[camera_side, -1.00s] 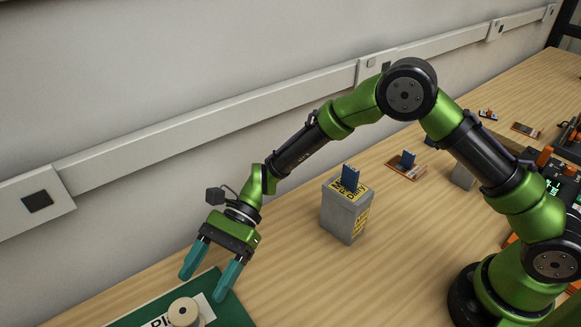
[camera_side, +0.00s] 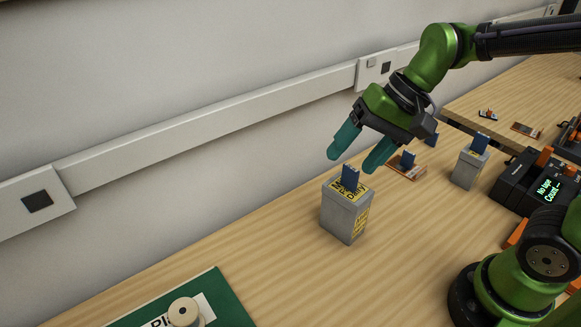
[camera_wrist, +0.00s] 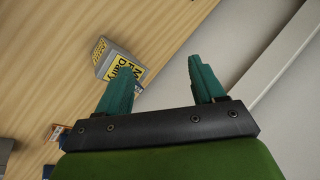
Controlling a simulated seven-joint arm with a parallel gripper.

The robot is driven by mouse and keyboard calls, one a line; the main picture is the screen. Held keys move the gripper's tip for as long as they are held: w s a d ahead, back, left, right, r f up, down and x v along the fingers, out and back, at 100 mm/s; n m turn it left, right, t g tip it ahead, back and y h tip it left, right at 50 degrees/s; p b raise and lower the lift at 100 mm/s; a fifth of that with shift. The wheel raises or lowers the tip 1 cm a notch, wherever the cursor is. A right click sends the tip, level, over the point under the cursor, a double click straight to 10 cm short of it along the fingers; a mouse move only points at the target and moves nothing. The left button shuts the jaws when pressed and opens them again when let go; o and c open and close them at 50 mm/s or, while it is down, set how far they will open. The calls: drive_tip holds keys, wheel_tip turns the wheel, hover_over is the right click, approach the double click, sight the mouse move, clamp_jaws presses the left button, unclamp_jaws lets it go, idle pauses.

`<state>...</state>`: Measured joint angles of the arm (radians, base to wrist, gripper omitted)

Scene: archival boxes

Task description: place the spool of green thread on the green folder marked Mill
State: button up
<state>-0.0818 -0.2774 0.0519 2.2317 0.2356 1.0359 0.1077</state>
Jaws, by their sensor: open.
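A green folder (camera_side: 232,302) lies at the bottom left of the side view, cut off by the frame edge. Its white label shows letters like "Pl"; I cannot read "Mill" on it. A cream spool-like round piece (camera_side: 184,313) stands on the folder's label; no green thread shows on it. My gripper (camera_side: 353,160) is open and empty, with teal fingers, above a grey box. In the wrist view my gripper (camera_wrist: 158,68) also shows nothing between its fingers.
The grey box (camera_side: 345,220) with yellow labels and a blue tab stands below my fingers; it also shows in the wrist view (camera_wrist: 103,66). A smaller grey box (camera_side: 466,170) and a black device (camera_side: 535,190) are at right. Bare table lies between box and folder.

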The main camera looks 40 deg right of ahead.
drive_tip(key=s+d+r+n+t+h, duration=0.1)
drive_tip(key=s+d+n+t+h, duration=0.1)
drive_tip(key=s+d, duration=0.4)
drive_tip(key=shift+d+r+t+h, duration=0.3)
drive_tip(key=shift+d+t+h, duration=0.2)
drive_tip(key=shift+d+t, duration=0.55)
drive_tip(key=shift+w+d, duration=0.1)
